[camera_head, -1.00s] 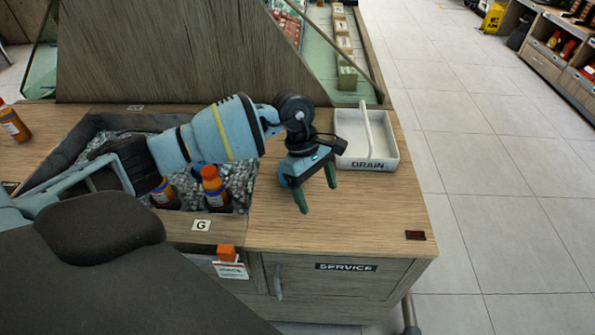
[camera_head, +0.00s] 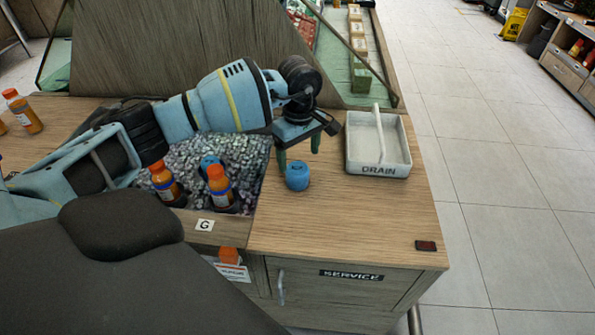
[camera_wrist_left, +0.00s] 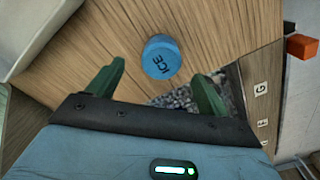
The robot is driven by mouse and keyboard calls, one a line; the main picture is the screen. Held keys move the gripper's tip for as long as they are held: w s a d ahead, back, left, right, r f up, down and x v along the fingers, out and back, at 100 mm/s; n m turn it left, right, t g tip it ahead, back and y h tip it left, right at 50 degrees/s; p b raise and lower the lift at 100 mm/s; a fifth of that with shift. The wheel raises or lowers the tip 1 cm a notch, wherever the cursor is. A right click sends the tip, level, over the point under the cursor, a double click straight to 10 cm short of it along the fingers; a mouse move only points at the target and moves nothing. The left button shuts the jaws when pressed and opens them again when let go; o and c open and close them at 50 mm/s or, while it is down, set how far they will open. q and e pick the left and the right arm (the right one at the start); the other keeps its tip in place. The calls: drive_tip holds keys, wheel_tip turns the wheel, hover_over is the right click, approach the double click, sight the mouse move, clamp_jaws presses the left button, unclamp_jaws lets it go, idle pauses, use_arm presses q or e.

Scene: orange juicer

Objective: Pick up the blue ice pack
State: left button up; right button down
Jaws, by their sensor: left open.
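The blue ice pack (camera_head: 297,177) is a small round blue piece on the wooden counter, right of the ice bin. In the left wrist view the ice pack (camera_wrist_left: 161,57) shows a dark "ICE" label on its top. My left gripper (camera_head: 298,153) is open, its green fingers pointing down just behind the ice pack in the head view. In the left wrist view the gripper (camera_wrist_left: 157,78) has its fingers apart and empty, with the ice pack ahead of the gap between them. Whether a finger touches it, I cannot tell. My right gripper is out of view.
The ice bin (camera_head: 240,150) holds orange-capped bottles (camera_head: 220,186) and another blue object (camera_head: 208,163). A white DRAIN tray (camera_head: 378,170) stands behind right. A small dark red block (camera_head: 426,246) lies near the front right corner.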

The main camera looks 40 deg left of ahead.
sight(298, 168)
use_arm(q)
wheel_tip(298, 168, down, 5)
drive_tip(key=shift+a, duration=0.15)
drive_tip(key=shift+s, duration=0.1)
drive_tip(key=c, duration=1.1)
drive_tip(key=shift+c, duration=0.2)
drive_tip(key=shift+r, duration=0.1)
drive_tip(key=shift+r, duration=0.8)
drive_tip(key=shift+s+a+r, duration=0.1)
drive_tip(key=shift+s+r, duration=0.1)
drive_tip(key=shift+r, duration=0.25)
drive_tip(key=shift+s+a+r, duration=0.1)
drive_tip(key=shift+s+r, duration=0.05)
drive_tip(key=shift+r, duration=0.3)
drive_tip(key=s+a, duration=0.2)
drive_tip(key=s, duration=0.5)
drive_tip(key=s+a+r, duration=0.1)
drive_tip(key=s+a, duration=0.1)
drive_tip(key=s, duration=0.5)
drive_tip(key=shift+s+a+r+b, duration=0.2)
drive_tip(key=shift+a+r+b, duration=0.05)
drive_tip(key=shift+a+b, duration=0.1)
